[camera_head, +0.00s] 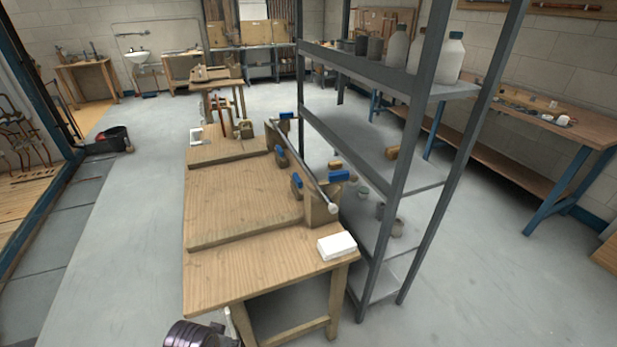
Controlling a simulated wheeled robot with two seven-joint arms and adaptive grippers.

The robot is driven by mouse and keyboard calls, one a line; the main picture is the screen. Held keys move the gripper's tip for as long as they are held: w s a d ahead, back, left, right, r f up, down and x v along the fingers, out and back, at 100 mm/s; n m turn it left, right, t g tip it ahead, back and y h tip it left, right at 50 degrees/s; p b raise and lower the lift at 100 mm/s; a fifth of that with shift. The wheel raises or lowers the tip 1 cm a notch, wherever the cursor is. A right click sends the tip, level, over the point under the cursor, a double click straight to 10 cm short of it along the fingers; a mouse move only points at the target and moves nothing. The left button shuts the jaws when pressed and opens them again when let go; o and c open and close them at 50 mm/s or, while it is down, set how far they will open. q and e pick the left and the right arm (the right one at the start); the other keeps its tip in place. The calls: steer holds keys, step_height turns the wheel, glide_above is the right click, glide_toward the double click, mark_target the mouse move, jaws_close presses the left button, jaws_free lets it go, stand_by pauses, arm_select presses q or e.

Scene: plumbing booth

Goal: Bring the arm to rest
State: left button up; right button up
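Neither of my grippers shows in the head view, and no fingertips are in sight. A dark, shiny rounded part (200,336) is cut off by the bottom edge, left of the near table leg. It looks like a piece of my own arm, but I cannot be sure. The wooden workbench (235,275) stands in front of me. A long metal pipe (300,163) lies along its right side, in supports with blue parts. A white block (337,246) lies at the bench's near right corner.
A grey metal shelf unit (400,185) with bottles and pots stands close on the bench's right side. Another workbench (545,125) runs along the right wall. The floor (110,235) left of the bench is clear.

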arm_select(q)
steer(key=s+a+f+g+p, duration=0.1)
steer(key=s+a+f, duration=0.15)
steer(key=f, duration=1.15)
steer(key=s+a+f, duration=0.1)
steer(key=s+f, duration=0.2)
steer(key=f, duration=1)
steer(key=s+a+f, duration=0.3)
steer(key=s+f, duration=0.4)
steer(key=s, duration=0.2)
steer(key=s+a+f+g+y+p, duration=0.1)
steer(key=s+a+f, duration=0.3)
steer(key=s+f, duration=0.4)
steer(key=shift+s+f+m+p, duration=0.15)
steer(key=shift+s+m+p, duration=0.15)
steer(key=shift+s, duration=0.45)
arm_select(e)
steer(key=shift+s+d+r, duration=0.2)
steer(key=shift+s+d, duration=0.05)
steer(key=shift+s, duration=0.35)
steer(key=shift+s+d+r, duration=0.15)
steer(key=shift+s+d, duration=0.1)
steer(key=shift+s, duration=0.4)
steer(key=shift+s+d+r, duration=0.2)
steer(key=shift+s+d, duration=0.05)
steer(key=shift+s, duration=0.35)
